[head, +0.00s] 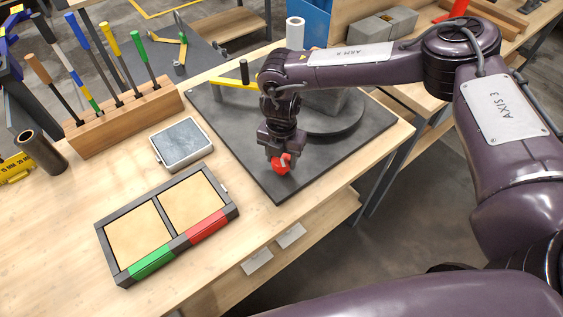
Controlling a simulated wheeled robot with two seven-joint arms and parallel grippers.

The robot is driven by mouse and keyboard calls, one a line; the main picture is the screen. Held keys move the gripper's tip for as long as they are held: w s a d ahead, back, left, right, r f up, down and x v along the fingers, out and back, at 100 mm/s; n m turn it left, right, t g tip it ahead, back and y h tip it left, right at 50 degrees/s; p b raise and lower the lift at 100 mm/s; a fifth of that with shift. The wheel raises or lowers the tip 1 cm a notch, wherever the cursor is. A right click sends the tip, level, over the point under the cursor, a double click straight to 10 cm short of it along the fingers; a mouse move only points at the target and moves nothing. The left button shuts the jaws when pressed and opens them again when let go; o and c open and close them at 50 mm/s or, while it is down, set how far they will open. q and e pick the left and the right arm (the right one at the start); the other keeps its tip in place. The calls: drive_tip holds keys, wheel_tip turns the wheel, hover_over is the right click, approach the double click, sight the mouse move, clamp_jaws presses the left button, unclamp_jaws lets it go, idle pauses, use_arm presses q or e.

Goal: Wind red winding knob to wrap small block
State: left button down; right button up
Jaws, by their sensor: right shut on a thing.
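The red winding knob (281,167) sits near the front corner of a dark square base plate (232,119). My right gripper (280,157) points down from above and is shut on the knob, hiding part of it. A round dark turntable (345,122) rests on the plate behind my right wrist. A grey block (325,102) stands on the turntable, mostly hidden by my right arm. I cannot tell from here whether any wrap is around it. My left gripper is out of view.
A grey slab in a frame (181,143) and a two-panel tray with green and red strips (119,257) lie left of the plate. A wooden rack (128,119) holds several upright tools. A dark tube (42,152) stands at the far left. Bare tabletop surrounds these.

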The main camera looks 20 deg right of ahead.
drive_tip(key=n, duration=0.4)
drive_tip(key=shift+n+b, duration=0.3)
drive_tip(key=shift+f+n, duration=0.1)
drive_tip(key=shift+n, duration=1)
drive_tip(key=shift+n+b, duration=0.35)
drive_tip(key=shift+n, duration=0.45)
drive_tip(key=n, duration=0.2)
drive_tip(key=shift+n+b, duration=0.3)
drive_tip(key=shift+b, duration=0.05)
drive_tip(key=shift+n, duration=0.8)
